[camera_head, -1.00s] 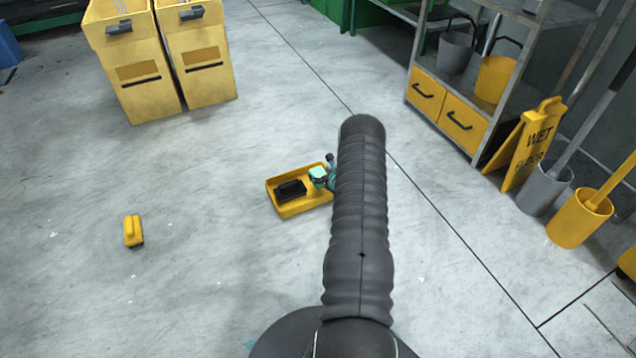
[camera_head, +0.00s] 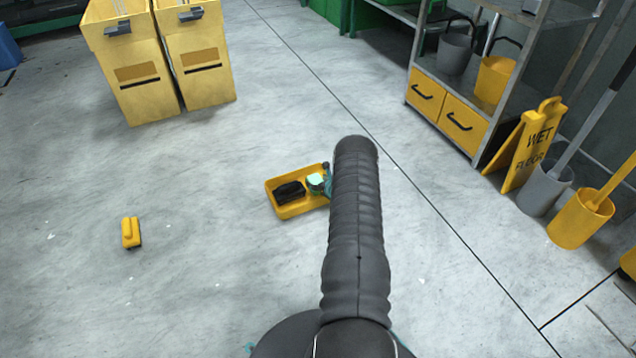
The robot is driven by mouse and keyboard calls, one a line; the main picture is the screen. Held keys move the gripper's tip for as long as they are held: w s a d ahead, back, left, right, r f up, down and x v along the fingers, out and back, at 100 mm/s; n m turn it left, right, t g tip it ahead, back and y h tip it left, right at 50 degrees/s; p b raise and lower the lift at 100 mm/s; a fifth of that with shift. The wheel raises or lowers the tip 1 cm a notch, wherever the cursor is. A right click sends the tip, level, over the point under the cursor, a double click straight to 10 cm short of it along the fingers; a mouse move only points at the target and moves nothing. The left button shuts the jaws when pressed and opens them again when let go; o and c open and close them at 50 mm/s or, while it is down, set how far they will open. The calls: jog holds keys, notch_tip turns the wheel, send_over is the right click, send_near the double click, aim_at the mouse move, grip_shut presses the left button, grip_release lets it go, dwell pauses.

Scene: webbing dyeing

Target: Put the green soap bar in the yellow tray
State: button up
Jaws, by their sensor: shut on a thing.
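The yellow tray (camera_head: 284,211) lies on the floor near the middle of the view, its right end hidden behind my arm. A pale green soap bar (camera_head: 316,180) shows at the tray's right part, just left of my arm. My gripper (camera_head: 325,178) is partly visible there as small dark and teal parts, shut on the soap bar. The bar appears over or inside the tray; I cannot tell whether it touches the bottom. A black object (camera_head: 289,191) lies in the tray's left part.
A yellow brush-like block (camera_head: 131,232) lies on the floor at left. Two yellow bins (camera_head: 160,70) stand at the back left. A shelf (camera_head: 447,106), a wet floor sign (camera_head: 530,146) and buckets (camera_head: 580,217) stand at right. Floor around the tray is clear.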

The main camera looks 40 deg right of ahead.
jog(key=o, duration=1)
jog(key=shift+f, duration=0.1)
